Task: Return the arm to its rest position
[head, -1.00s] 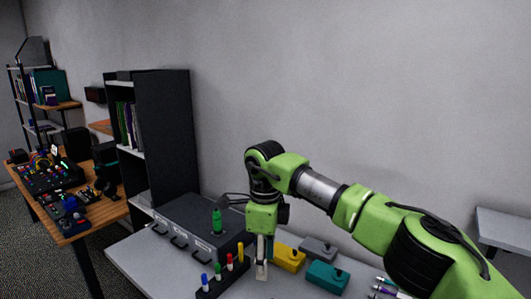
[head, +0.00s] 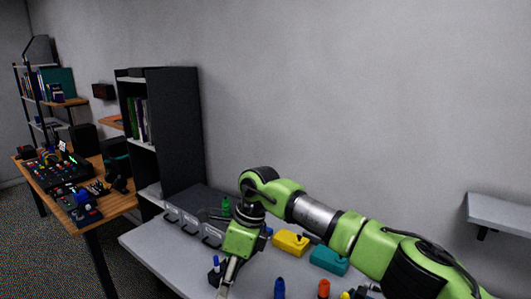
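My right arm reaches in from the right over the grey table (head: 150,240). Its gripper (head: 226,280) points down above the table's front part, with the fingers close together near the bottom edge of the picture. I cannot tell whether they are fully shut, and no object shows between them. My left gripper is not in view.
A grey drawer unit (head: 190,222) with a green thing (head: 226,205) on it stands at the back left. A yellow box (head: 290,242) and a teal box (head: 328,260) lie behind the arm. Blue (head: 280,289) and orange (head: 323,289) items stand in front. A wall shelf (head: 500,212) is at right.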

